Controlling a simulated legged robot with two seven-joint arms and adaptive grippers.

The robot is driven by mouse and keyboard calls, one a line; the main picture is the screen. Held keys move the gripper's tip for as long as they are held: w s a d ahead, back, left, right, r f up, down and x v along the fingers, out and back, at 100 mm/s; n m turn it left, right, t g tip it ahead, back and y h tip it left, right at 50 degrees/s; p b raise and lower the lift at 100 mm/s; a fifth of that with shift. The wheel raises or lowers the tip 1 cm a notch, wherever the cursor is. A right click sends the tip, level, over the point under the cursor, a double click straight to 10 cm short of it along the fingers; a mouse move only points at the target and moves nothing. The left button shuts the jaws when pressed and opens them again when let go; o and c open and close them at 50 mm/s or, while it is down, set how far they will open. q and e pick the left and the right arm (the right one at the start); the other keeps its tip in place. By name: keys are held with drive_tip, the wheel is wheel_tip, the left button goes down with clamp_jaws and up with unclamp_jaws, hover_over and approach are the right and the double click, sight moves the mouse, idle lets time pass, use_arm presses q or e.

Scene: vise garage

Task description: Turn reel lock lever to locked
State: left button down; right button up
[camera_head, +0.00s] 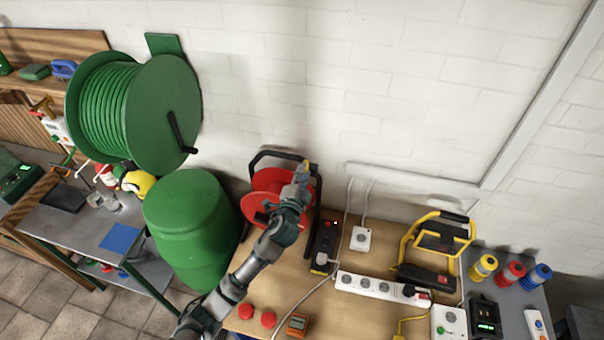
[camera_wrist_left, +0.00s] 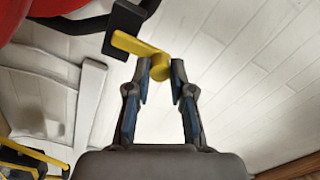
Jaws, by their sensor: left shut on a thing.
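A red cable reel (camera_head: 266,184) in a black frame stands on the wooden bench against the wall. Its yellow lock lever (camera_head: 306,163) shows at the frame's upper right. In the left wrist view the yellow lever (camera_wrist_left: 136,45) has a rounded end and lies across a black bracket (camera_wrist_left: 124,24). My left gripper (camera_head: 302,174) reaches up to the reel's right side. In the wrist view its fingertips (camera_wrist_left: 161,74) are on both sides of the lever's rounded yellow end, shut on it. The arm hides part of the reel. My right gripper is not in view.
A white power strip (camera_head: 383,289), a yellow work lamp (camera_head: 436,243) and cables lie to the right. Red buttons (camera_head: 246,311) are near the front.

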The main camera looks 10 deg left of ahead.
use_arm(q)
drive_tip(key=shift+d+f, duration=0.1)
drive_tip(key=shift+f, duration=0.1)
drive_tip(key=c, duration=1)
unclamp_jaws()
drive_tip(key=shift+d+r, duration=0.1)
drive_tip(key=s, duration=1.2)
drive_tip(key=shift+a, duration=0.25)
